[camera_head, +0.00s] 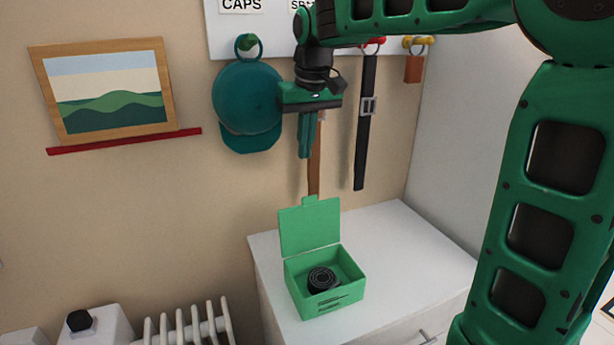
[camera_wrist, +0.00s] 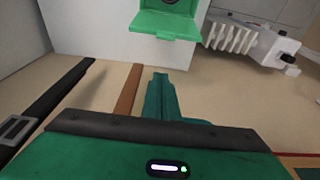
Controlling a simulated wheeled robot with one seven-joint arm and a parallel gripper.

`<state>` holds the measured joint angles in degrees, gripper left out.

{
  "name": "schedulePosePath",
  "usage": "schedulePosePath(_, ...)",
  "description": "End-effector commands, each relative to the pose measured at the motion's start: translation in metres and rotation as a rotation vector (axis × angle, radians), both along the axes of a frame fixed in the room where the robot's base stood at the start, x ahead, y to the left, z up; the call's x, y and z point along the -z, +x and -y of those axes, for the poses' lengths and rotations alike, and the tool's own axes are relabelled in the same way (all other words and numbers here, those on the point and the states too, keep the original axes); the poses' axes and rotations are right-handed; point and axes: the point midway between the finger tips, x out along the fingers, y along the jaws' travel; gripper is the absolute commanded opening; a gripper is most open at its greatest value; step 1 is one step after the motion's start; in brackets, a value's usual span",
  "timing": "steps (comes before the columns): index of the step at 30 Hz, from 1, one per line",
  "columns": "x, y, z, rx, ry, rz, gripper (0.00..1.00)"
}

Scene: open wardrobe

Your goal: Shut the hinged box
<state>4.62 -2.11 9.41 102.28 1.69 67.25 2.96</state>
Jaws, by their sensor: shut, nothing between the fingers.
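The hinged box (camera_head: 313,297) is green and stands on the white cabinet top. Its lid (camera_head: 310,227) is up, roughly upright at the back edge, with a small tab on top. A dark coiled item (camera_head: 321,279) lies inside. My gripper (camera_head: 304,154) is shut and empty, pointing down above and behind the lid, apart from it, near the wall. In the wrist view my gripper's closed fingers (camera_wrist: 160,78) point toward the box, whose lid (camera_wrist: 164,23) shows at the top edge; most of the box there is cut off or hidden.
The white cabinet (camera_head: 410,250) has free room right of the box. A teal cap (camera_head: 247,100), a brown strap (camera_head: 314,165) and a black belt (camera_head: 366,120) hang on the wall by my gripper. A white radiator (camera_head: 190,325) stands at lower left.

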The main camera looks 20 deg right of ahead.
Motion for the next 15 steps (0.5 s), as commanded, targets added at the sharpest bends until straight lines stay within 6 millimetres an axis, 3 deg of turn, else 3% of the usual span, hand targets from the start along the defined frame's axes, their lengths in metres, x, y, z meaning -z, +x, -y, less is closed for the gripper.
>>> schedulePosePath(5, 0.02, 0.004, 0.0, 0.001, 0.0, -0.003, 0.0)
schedulePosePath(15, 0.079, 0.016, 0.002, 0.004, 0.0, -0.004, 0.0)
